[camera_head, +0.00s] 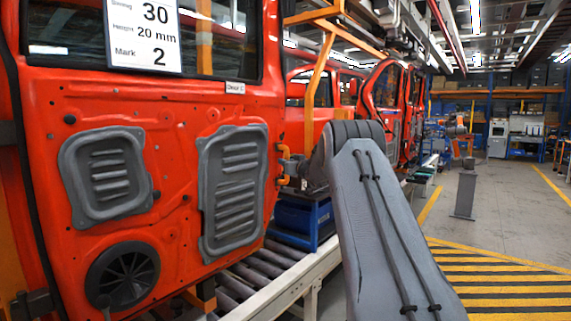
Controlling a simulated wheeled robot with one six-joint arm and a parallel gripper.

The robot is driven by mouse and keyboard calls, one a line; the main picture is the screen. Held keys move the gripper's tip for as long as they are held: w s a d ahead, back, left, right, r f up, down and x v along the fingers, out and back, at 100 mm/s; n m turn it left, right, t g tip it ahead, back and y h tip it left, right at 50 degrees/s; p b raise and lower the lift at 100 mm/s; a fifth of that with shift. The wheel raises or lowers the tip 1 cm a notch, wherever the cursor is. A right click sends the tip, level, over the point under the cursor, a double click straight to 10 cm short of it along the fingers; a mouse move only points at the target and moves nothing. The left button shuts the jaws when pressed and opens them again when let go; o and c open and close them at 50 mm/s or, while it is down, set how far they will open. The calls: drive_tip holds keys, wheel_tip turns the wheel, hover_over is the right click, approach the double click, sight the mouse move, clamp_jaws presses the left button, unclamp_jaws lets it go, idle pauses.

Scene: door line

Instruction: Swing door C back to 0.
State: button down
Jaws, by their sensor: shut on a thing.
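A large red door panel (180,108) fills the left of the view, with a small white label (235,88) that seems to read "Door C". It has grey ribbed covers and a round black speaker. At its right edge is an orange handle (284,152). My gripper (289,172) is at this handle and shut on it; my thick grey arm link comes up from the lower right. The fingers are small and partly hidden, so their exact grip is hard to see. The door's angle cannot be read from this view.
A white sign (145,35) on the door window reads 30, height 20 mm, mark 2. A roller conveyor (262,282) runs below, with a blue bin (304,217) behind. A grey post (465,190) stands on the right. Yellow-black floor stripes (500,280) mark open floor there.

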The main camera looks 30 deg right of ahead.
drive_tip(key=shift+w+a+r, duration=0.1)
drive_tip(key=shift+a+r, duration=0.05)
drive_tip(key=c, duration=1.6)
unclamp_jaws()
drive_tip(key=shift+c, duration=0.2)
drive_tip(key=shift+w+a, duration=0.1)
drive_tip(key=shift+a, duration=0.1)
drive_tip(key=s+b, duration=0.2)
drive_tip(key=s, duration=0.6)
drive_tip(key=shift+d, duration=0.35)
drive_tip(key=shift+s, duration=0.1)
